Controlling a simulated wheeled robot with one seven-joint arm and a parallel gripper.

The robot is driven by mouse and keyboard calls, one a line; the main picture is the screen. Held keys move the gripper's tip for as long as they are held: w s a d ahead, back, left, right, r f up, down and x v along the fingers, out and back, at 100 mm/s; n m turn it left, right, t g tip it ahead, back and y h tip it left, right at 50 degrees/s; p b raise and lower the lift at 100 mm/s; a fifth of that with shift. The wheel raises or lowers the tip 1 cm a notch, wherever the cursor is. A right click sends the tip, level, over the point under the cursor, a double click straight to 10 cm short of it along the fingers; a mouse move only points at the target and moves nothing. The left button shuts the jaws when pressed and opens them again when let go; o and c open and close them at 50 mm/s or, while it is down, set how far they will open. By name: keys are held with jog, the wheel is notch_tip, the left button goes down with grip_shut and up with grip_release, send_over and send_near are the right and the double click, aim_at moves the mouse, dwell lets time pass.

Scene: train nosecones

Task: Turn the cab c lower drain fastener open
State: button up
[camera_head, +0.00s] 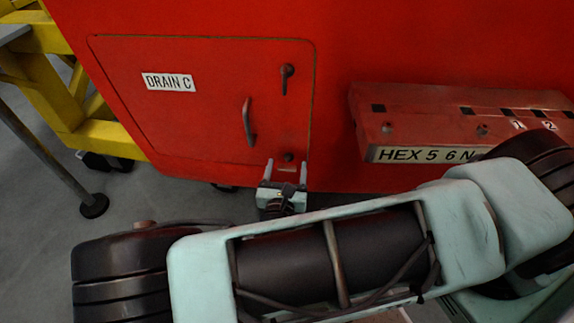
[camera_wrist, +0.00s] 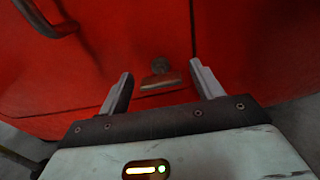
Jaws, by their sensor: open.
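The cab C panel (camera_head: 190,110) is a red door labelled DRAIN C on the red cab side. The lower drain fastener (camera_head: 288,157) is a small dark round head near the panel's lower right corner. It also shows in the wrist view (camera_wrist: 161,65), above a small metal plate (camera_wrist: 161,80). My gripper (camera_head: 284,172) is open and empty just below the fastener. In the wrist view its two fingers (camera_wrist: 160,80) stand to either side of the fastener and plate, apart from them. Whether the fingertips touch the panel cannot be told.
An upper fastener (camera_head: 287,71) and a curved handle (camera_head: 248,122) are on the same panel. A red tool ledge (camera_head: 455,118) marked HEX 5 6 N juts out at right. Yellow steps (camera_head: 60,90) and a post with a round foot (camera_head: 93,206) stand at left.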

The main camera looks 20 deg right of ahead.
jog(key=shift+w+d, duration=0.3)
jog(key=shift+w, duration=0.2)
jog(key=c, duration=1)
